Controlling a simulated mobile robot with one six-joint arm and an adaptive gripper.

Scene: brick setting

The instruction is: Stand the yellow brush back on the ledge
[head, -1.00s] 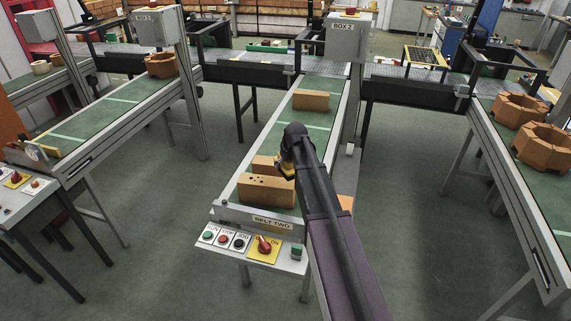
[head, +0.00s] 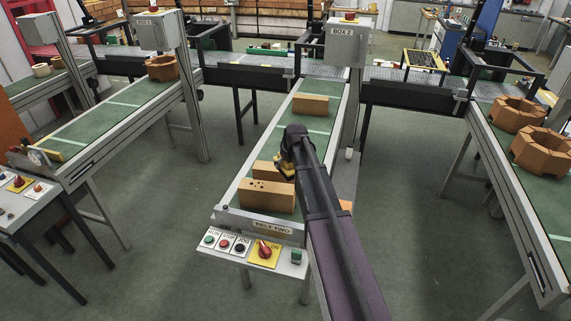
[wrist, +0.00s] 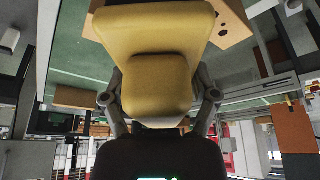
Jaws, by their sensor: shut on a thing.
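The yellow brush (wrist: 155,35) fills the upper middle of the wrist view, with a broad end and a rounded block nearer the camera. My gripper (wrist: 160,100) is shut on it, one finger on each side. In the head view only a small yellow part of the brush (head: 285,170) shows beside my dark arm, over belt two by the bricks. My gripper is mostly hidden there behind my arm. A grey shelf (head: 345,172) runs along the right side of belt two; I cannot tell whether it is the ledge.
A tan brick with holes (head: 267,197) lies at belt two's near end, another brick close behind it and a third (head: 311,104) further up. A control panel (head: 250,248) with buttons and a red switch is in front. The box 2 post (head: 353,115) stands on the right.

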